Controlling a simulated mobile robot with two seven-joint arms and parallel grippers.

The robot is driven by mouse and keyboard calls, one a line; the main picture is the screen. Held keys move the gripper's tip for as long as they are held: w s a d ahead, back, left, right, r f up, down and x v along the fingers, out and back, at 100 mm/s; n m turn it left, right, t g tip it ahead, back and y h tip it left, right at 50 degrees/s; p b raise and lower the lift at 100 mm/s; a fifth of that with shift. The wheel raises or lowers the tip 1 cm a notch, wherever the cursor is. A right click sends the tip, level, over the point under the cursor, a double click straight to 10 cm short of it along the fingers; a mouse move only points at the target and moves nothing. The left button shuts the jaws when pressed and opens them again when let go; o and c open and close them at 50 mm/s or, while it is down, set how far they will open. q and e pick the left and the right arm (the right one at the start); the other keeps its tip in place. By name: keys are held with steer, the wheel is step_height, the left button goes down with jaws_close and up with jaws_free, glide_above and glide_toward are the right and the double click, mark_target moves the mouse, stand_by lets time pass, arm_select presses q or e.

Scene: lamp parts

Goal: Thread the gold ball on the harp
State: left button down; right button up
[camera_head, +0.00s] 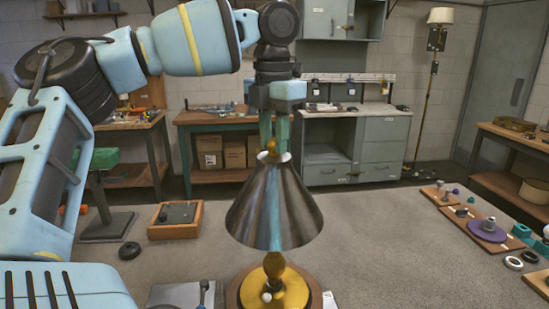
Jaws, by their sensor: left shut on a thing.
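A lamp stands upright in front of me, with a dark metallic cone shade (274,212) over a gold stem and a round gold base (292,288). My left gripper (273,145) points straight down above the shade's top. It is shut on the gold ball (271,147), which shows between and below the green fingertips, right at the shade's top opening. I cannot tell whether the ball touches the harp's tip. The harp is hidden by the shade.
Boards with small lamp parts (487,229) and dark and white rings (514,263) lie at the right. A wooden tray (176,231) lies at the left, near a black ring (129,250). Workbenches and grey cabinets (383,141) line the back. The surface between lamp and right-hand boards is clear.

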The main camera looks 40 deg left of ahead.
arm_select(q)
steer(key=m, duration=0.1)
steer(key=f+m, duration=0.1)
steer(key=m, duration=0.1)
arm_select(e)
steer(key=shift+s+f, duration=0.1)
steer(key=shift+a, duration=0.1)
arm_select(q)
steer(key=c, duration=1.3)
jaws_free()
steer(key=shift+r, duration=0.1)
steer(key=shift+c, duration=0.2)
steer(key=shift+o, duration=0.4)
steer(key=shift+w+a+r, duration=0.1)
arm_select(e)
steer(key=shift+a, duration=0.1)
arm_select(q)
steer(key=shift+r, duration=0.1)
steer(key=shift+r+n, duration=0.15)
steer(key=shift+n, duration=0.55)
steer(key=n+p, duration=0.1)
steer(key=n, duration=0.2)
steer(key=shift+n, duration=1.1)
arm_select(e)
steer(key=shift+w+d+r, duration=0.2)
steer(key=shift+w+r, duration=0.45)
steer(key=shift+r, duration=0.1)
